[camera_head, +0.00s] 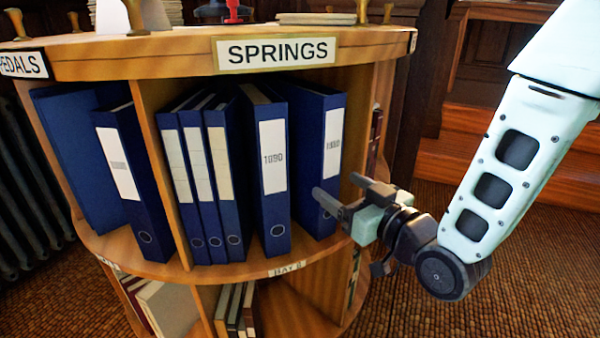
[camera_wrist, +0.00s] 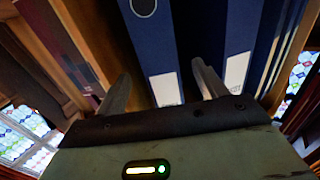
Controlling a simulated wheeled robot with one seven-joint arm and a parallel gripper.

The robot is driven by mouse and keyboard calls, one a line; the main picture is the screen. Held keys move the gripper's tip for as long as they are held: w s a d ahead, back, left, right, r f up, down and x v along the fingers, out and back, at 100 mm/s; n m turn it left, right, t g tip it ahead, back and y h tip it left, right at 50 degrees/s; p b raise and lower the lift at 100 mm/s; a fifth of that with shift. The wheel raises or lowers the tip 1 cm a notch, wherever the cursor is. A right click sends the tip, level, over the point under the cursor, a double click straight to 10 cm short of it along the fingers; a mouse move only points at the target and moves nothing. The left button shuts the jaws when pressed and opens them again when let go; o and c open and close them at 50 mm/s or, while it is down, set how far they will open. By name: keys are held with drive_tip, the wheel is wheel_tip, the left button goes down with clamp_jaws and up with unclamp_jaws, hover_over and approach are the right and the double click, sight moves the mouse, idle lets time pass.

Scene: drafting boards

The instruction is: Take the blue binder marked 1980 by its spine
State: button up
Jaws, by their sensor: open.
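The rightmost blue binder (camera_head: 332,143) stands upright in the shelf bay under the SPRINGS sign, its spine facing out. The number on its white label is blurred and may read 1980. Left of it, a similar blue binder (camera_head: 273,160) has a label that looks like 1890 or 1090. My gripper (camera_head: 340,188) is open and empty in front of the rightmost binder's lower spine. In the wrist view, the fingers (camera_wrist: 160,82) lie on either side of a blue spine (camera_wrist: 155,45) with a white label. I cannot tell whether they touch it.
Several slimmer blue binders (camera_head: 200,170) stand left of these, and more lie beyond a wooden divider (camera_head: 160,150). The wooden shelf (camera_head: 290,265) carries a small bay label. Books (camera_head: 235,305) stand below. Brown carpet (camera_head: 480,260) is open to the right, with wooden steps behind.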

sight(298, 155)
drive_tip(key=shift+f+b, duration=0.3)
drive_tip(key=shift+b, duration=0.15)
drive_tip(key=shift+w+a+r, duration=0.3)
drive_tip(key=shift+w+a, duration=0.45)
drive_tip(key=shift+w, duration=0.2)
drive_tip(key=shift+b+x, duration=0.65)
drive_tip(key=shift+x, duration=2)
drive_tip(key=shift+f, duration=0.15)
drive_tip(key=c, duration=1.5)
